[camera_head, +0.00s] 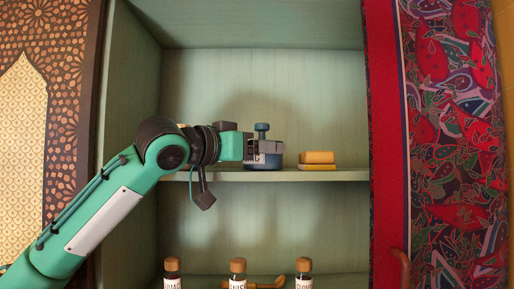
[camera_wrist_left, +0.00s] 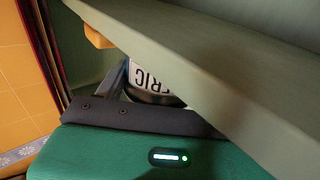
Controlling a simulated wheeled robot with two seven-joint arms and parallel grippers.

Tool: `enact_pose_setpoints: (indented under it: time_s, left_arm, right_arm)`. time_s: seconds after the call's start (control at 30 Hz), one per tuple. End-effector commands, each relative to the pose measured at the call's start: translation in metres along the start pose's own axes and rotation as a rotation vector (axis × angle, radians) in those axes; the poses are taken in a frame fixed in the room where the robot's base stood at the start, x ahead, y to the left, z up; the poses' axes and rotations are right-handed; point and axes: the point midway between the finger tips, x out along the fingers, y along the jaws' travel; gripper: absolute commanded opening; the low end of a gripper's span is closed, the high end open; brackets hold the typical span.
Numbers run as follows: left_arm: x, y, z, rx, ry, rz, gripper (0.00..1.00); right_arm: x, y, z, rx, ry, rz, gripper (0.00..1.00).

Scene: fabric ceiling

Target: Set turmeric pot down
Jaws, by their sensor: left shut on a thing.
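The turmeric pot (camera_head: 275,160) is dark blue with a knobbed lid and a white label. It is upright at the middle shelf (camera_head: 340,175) of the green cupboard. My left gripper (camera_head: 265,147) reaches in from the left and is shut on the pot, hiding part of its front. I cannot tell whether the pot's base touches the shelf. My right gripper is not in view.
A yellow-orange block-like item (camera_head: 317,158) stands just right of the pot on the same shelf. Several cork-topped bottles (camera_head: 238,275) stand below. A red patterned door panel (camera_head: 450,140) borders the right. The shelf's right end is bare.

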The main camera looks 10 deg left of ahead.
Motion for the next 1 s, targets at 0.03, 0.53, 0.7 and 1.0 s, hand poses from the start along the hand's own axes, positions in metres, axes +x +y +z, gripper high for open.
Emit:
enact_pose_setpoints:
  time_s: [0.03, 0.53, 0.7, 1.0]
  left_arm:
    - [0.0, 0.0, -0.001, 0.0, 0.001, 0.001, 0.26]
    - [0.0, 0.0, -0.001, 0.001, 0.0, 0.0, 0.78]
    - [-0.018, -0.001, 0.003, 0.001, 0.002, -0.001, 0.78]
    - [-0.08, 0.0, 0.004, 0.001, 0.003, 0.0, 0.78]
  right_arm:
    - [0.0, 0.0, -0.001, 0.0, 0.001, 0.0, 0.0]
    - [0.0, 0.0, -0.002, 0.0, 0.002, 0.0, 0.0]
    - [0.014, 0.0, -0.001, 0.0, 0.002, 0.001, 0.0]
    - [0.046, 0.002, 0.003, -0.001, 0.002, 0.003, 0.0]
